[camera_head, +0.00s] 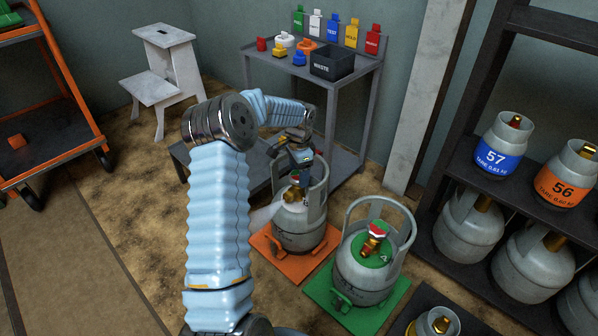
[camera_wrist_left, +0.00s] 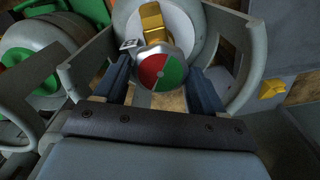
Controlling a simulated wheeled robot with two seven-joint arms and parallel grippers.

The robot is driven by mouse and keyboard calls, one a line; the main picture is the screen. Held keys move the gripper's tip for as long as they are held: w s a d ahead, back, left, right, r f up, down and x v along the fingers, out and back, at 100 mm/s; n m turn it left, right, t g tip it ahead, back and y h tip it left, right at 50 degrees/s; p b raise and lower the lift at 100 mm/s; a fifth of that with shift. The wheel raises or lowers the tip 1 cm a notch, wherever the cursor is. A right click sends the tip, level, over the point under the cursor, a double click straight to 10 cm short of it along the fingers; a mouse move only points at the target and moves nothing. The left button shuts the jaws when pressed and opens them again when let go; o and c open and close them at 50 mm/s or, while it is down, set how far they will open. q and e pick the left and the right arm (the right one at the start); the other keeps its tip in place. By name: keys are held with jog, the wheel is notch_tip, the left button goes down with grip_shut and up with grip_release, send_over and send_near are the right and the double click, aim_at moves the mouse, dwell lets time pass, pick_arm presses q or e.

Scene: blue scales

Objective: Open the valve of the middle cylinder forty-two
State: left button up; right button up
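Three cylinders stand in a row: a grey one (camera_head: 297,222) on an orange scale (camera_head: 268,240), a grey one with a green top (camera_head: 350,268) on a green scale (camera_head: 318,287), and one cut off at the bottom edge (camera_head: 428,325). I cannot read their full numbers. My left gripper (camera_head: 297,160) is over the cylinder on the orange scale. In the left wrist view, the open left gripper (camera_wrist_left: 160,72) has its fingers on either side of a red and green valve knob (camera_wrist_left: 160,78), close to its rim. Contact is unclear. My right gripper is out of view.
A grey table (camera_head: 255,50) with a waste bin (camera_head: 333,62) and coloured tags stands behind. A rack on the right holds cylinders, with 57 (camera_head: 497,150) and 56 (camera_head: 565,180) readable. A white step stool (camera_head: 165,70) and an orange cart (camera_head: 60,150) are left.

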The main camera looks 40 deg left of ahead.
pick_arm(q)
jog(key=c, duration=0.6)
jog(key=shift+o, duration=0.2)
jog(key=shift+r+n, duration=0.1)
jog(key=shift+n, duration=0.4)
jog(key=n+p, duration=0.1)
jog(key=n, duration=0.3)
jog(key=shift+n, duration=0.3)
jog(key=n+p, duration=0.1)
jog(key=n, duration=0.5)
jog(key=shift+p, duration=0.35)
jog(key=n+p, duration=0.1)
jog(key=n, duration=0.5)
jog(key=shift+a+n+p, duration=0.1)
jog(key=shift+n+p, duration=0.25)
jog(key=shift+n, duration=0.05)
jog(key=n+p, duration=0.1)
jog(key=n, duration=0.4)
jog(key=shift+n+p, duration=0.3)
